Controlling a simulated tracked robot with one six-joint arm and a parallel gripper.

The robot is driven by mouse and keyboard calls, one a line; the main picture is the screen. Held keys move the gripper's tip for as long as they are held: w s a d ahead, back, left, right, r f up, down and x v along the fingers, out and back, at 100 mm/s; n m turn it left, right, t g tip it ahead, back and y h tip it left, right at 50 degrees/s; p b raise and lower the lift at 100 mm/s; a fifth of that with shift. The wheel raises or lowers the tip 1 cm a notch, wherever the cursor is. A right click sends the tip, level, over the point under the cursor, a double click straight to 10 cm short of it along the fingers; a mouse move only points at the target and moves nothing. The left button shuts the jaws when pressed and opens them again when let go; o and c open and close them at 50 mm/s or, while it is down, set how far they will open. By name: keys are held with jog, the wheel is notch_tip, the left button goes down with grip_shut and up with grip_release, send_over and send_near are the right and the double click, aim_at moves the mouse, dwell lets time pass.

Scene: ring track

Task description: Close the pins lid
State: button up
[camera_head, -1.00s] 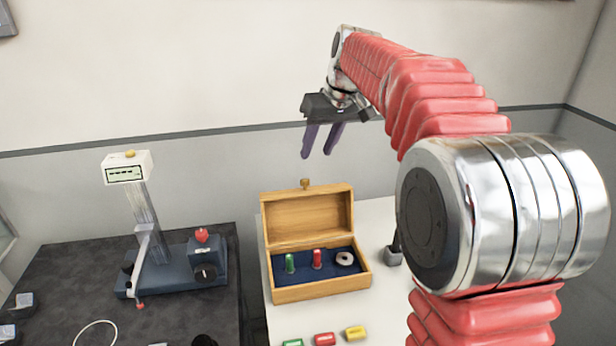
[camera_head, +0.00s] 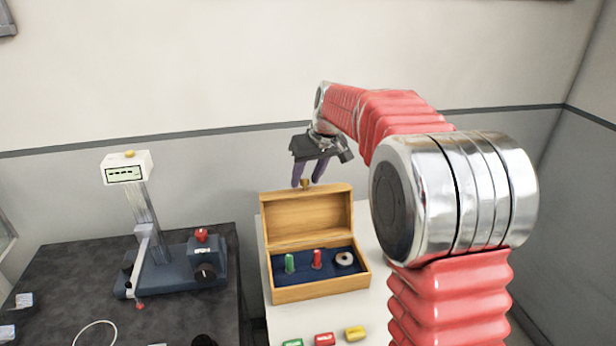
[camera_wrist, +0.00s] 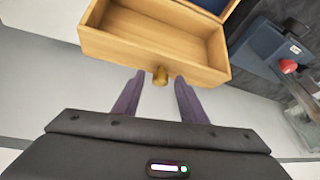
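The wooden pins box stands open on the white table, its lid (camera_head: 308,219) raised upright at the back. A brass knob (camera_head: 305,183) sits on the lid's top edge and also shows in the wrist view (camera_wrist: 161,75). A green pin (camera_head: 289,262), a red pin (camera_head: 316,259) and a pale ring (camera_head: 345,259) sit in the blue lining. My gripper (camera_head: 306,184) is at the lid's top edge, fingers pointing down. In the wrist view its purple fingers (camera_wrist: 157,84) are apart, with the knob between their tips; I see gaps on both sides.
A measuring stand (camera_head: 168,270) with a red knob is on the dark table to the left. Green, red and yellow blocks (camera_head: 324,339) lie in front of the box. The wall is behind the lid and my gripper.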

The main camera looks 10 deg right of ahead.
grip_shut()
dwell(0.4)
jog(key=shift+d, duration=0.15)
